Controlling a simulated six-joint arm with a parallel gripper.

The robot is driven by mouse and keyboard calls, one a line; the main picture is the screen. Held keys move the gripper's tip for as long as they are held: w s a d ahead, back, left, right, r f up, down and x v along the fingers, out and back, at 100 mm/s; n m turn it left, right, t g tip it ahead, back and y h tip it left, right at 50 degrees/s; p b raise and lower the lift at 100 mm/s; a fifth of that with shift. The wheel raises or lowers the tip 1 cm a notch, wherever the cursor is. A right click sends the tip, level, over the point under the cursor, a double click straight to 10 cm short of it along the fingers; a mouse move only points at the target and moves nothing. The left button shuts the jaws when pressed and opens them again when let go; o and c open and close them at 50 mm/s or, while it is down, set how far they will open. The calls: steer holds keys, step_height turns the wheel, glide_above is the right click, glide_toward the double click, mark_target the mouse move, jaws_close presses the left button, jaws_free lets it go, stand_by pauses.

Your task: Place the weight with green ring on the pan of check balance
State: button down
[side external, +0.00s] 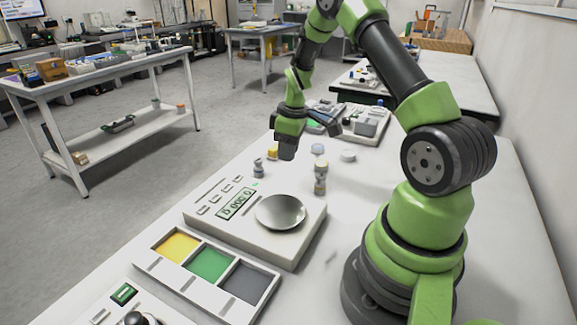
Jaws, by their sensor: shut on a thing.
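The check balance (310,222) is a white box with a green display and buttons; its round steel pan (280,212) is bare. My gripper (287,152) is beyond the balance, above the table and away from the pan. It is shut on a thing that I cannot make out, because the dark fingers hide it. A small grey weight (258,168) stands behind the balance. A taller metal weight (320,180) with a tan band stands to its right. I cannot make out a green ring on any weight.
A white tray (152,268) with yellow, green and grey compartments lies in front of the balance. A device with a black knob (137,319) is at the bottom edge. A yellow piece (272,152) and pale discs (348,156) lie behind.

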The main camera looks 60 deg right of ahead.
steer(key=shift+a+r+n, duration=0.25)
steer(key=shift+r, duration=0.35)
steer(key=shift+a+r+n, duration=0.2)
steer(key=shift+r+n, duration=0.05)
steer(key=shift+r, duration=0.35)
steer(key=s+a+r+n, duration=0.1)
steer(key=a+r+n, duration=0.2)
steer(key=a+n, duration=0.3)
step_height(320, 180, up, 2)
steer(key=n+g+y, duration=0.1)
steer(key=n+g, duration=0.1)
steer(key=n, duration=0.9)
glide_above(280, 211)
step_height(280, 211, down, 9)
steer(key=shift+d+f, duration=0.15)
steer(key=shift+f, duration=0.15)
steer(key=c, duration=0.9)
jaws_free()
steer(key=shift+o, duration=0.2)
